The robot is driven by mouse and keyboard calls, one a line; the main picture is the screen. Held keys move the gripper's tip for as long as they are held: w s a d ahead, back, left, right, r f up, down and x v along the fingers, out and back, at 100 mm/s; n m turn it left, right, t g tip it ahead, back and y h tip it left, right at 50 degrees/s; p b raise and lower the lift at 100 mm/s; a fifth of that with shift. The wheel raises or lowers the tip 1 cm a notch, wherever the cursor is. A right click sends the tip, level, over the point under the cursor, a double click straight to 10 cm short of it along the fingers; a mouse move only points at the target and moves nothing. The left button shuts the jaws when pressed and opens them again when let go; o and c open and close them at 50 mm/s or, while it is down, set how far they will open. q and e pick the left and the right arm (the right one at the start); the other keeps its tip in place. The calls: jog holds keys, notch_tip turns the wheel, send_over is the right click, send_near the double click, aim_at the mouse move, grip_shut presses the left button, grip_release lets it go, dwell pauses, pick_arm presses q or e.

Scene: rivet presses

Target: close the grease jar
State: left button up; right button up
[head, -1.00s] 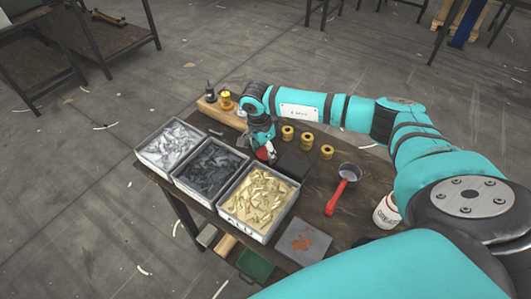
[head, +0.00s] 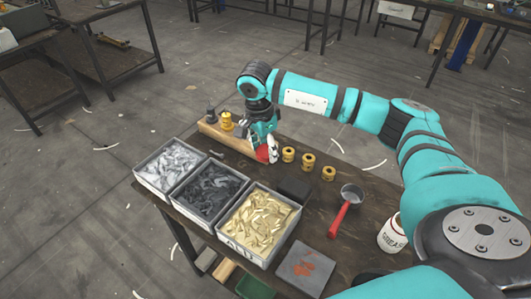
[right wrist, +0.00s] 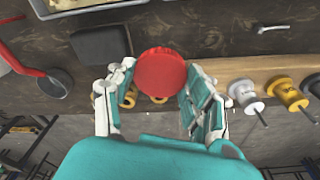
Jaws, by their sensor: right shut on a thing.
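The grease jar (head: 392,236) is a white jar with dark lettering. It stands at the right end of the table in the head view, partly beside my right arm, and its top looks open and brownish. My right gripper (head: 267,150) is at the far side of the table, well left of the jar. It is shut on a round red lid (right wrist: 160,74), which sits between the two fingers in the right wrist view. The lid also shows as a red patch in the head view (head: 264,154). My left gripper is not in view.
Three bins of grey, black and brass parts, the nearest a brass bin (head: 256,222), line the table's left front.

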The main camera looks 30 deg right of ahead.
jog(key=s+a+r+n+t+y, duration=0.1)
jog(key=s+a+r+n, duration=0.2)
jog(key=s+a+n, duration=1)
jog(key=s+n, duration=0.2)
jog(key=n, duration=0.3)
jog(key=shift+a+r, duration=0.1)
jog(key=shift+s, duration=0.1)
